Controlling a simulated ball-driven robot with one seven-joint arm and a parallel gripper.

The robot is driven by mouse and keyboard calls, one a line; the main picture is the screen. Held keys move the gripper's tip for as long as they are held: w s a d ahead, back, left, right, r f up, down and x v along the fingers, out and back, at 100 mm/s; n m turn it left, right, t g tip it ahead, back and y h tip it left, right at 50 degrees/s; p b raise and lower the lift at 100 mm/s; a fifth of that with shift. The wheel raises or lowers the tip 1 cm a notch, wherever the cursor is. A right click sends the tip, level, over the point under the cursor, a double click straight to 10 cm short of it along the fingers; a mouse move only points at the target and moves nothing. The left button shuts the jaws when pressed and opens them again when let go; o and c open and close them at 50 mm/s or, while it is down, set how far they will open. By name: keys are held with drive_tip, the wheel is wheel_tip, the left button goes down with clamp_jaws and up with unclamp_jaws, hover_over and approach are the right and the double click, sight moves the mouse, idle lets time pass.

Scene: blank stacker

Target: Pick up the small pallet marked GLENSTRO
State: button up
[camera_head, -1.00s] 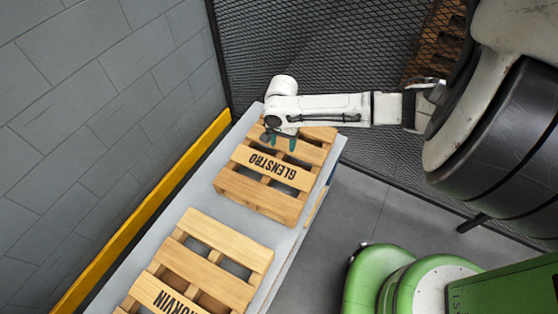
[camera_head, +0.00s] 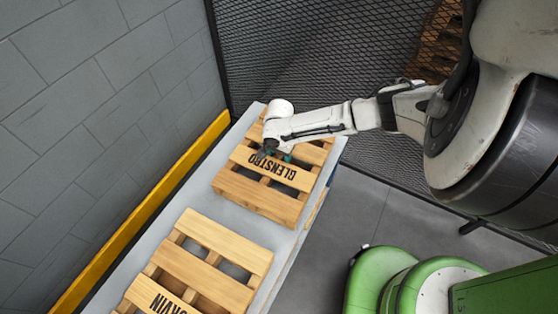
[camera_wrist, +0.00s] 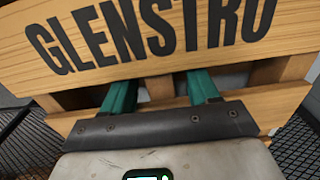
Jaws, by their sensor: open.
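The small wooden pallet marked GLENSTRO (camera_head: 262,203) lies flat on the far part of a grey bench top, its lettering upside down in the head view. My gripper (camera_head: 275,154) is over the pallet, close to the lettered board. In the wrist view the lettered board (camera_wrist: 185,62) fills the upper part, and the two teal fingers of my gripper (camera_wrist: 163,88) stand apart with nothing clearly between them. Their tips reach the lower edge of the lettered board; I cannot tell whether they touch it or pass beneath it.
A second pallet (camera_head: 208,262), its lettering partly cut off, lies nearer on the same bench (camera_head: 185,205). A yellow rail (camera_head: 140,215) and a grey block wall (camera_head: 90,110) run along the left. A mesh fence (camera_head: 310,60) stands behind.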

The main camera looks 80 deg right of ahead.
drive_tip(key=shift+f, duration=0.25)
drive_tip(key=shift+c, duration=0.4)
clamp_jaws()
drive_tip(key=shift+d+r, duration=0.1)
drive_tip(key=shift+r, duration=0.05)
